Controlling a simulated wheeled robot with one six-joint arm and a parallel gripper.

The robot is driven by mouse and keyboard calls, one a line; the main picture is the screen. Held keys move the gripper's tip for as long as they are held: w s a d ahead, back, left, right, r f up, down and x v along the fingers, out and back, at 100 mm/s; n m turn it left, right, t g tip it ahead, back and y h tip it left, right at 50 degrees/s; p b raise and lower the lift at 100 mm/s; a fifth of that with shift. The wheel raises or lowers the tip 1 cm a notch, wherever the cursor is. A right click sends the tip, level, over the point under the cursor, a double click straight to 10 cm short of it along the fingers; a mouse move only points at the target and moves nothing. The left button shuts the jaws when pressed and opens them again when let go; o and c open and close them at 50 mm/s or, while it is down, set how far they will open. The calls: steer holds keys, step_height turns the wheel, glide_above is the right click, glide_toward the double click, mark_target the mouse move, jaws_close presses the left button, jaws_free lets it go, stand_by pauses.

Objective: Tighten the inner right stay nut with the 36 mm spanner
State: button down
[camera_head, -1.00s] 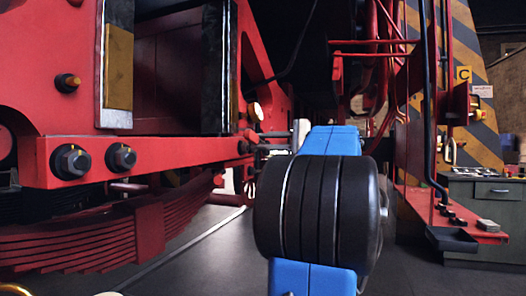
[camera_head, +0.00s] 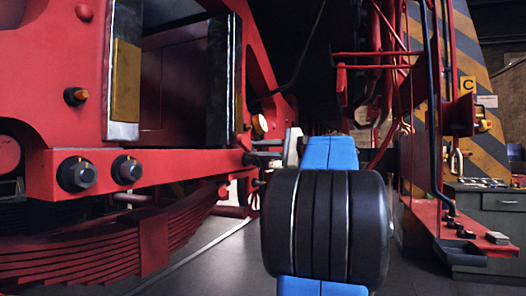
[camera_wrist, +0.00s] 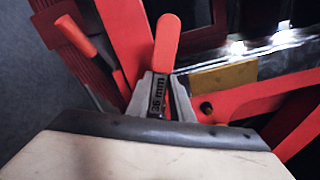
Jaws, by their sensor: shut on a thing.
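In the wrist view my gripper (camera_wrist: 165,100) is shut on the 36 mm spanner (camera_wrist: 158,95). Its label "36 mm" shows between the grey fingers, and a red end sticks out beyond them. The spanner's jaws cannot be made out. In the head view my blue and black arm hides most of the gripper; a pale part of the wrist (camera_head: 292,147) shows beside the red beam's far end. Two large dark hex nuts, a left one (camera_head: 77,174) and a right one (camera_head: 127,169), sit on the red beam (camera_head: 190,166), well left of my arm. I cannot tell which is the inner right stay nut.
A red leaf spring (camera_head: 110,245) hangs under the beam. At the right are a red stand (camera_head: 440,235), a striped pillar (camera_head: 480,60) and a grey cabinet (camera_head: 500,210) with tools on top. Dark floor (camera_head: 215,255) lies open between the spring and my arm.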

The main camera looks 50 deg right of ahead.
mark_target(252, 149)
steer(key=shift+x, duration=1.95)
stand_by(1.0)
steer(key=shift+a+r, duration=0.1)
steer(key=shift+w+d+r+m, duration=0.1)
steer(key=shift+d+r+m, duration=0.15)
steer(key=shift+r+m, duration=0.4)
steer(key=shift+d, duration=0.1)
steer(key=shift+r+m, duration=0.1)
steer(key=shift+m, duration=0.25)
steer(key=shift+f+n, duration=0.4)
steer(key=shift+n, duration=0.1)
steer(key=shift+v, duration=2.65)
